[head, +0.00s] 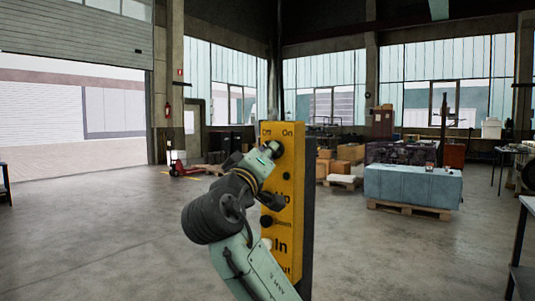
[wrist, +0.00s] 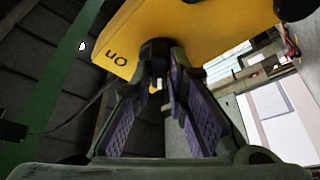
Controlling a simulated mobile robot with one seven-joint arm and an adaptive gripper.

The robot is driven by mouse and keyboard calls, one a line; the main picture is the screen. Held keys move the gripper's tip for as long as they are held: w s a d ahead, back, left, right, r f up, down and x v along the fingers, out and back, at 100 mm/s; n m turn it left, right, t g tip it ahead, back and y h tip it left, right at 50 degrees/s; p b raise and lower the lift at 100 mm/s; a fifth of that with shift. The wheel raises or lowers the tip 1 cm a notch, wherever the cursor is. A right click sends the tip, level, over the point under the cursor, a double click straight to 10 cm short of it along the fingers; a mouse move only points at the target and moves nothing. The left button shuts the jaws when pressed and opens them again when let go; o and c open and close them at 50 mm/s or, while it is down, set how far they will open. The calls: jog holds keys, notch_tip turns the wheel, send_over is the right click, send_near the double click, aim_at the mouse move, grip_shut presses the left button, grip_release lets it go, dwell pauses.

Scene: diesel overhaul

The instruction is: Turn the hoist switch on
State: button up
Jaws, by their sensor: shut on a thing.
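My gripper (head: 274,149) is at the panel's top, just under these words. In the wrist view, the yellow panel face (wrist: 200,25) shows "on" upside down. There my gripper (wrist: 163,62) has its purple-padded fingers closed around the black switch knob (wrist: 154,48). The fingers hide most of the knob, and I cannot tell which way it points.
Dark round buttons sit lower on the panel, partly behind my arm. A blue block on a pallet (head: 412,187) stands at the right, with cardboard boxes (head: 350,153) behind. A red pallet jack (head: 183,166) stands at the back left. The floor at left is clear.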

grip_shut()
jog(key=shift+f+m+b, duration=0.1)
jog(key=shift+m+b, duration=0.2)
jog(key=shift+b, duration=0.05)
jog(key=shift+w+a+r+m+g+h+b, duration=0.15)
jog(key=shift+m+g+h+b, duration=1.15)
jog(key=shift+m, duration=2.75)
jog(key=shift+a+m+g+h+b, duration=0.1)
jog(key=shift+m+g+h+b, duration=0.25)
jog(key=shift+m+g+h, duration=2.45)
jog(key=shift+w+a+r+m+t+h+b, duration=0.15)
jog(key=shift+m+t+h+b, duration=0.6)
jog(key=shift+m, duration=4.6)
jog(key=shift+f+m, duration=0.1)
jog(key=shift+m, duration=0.2)
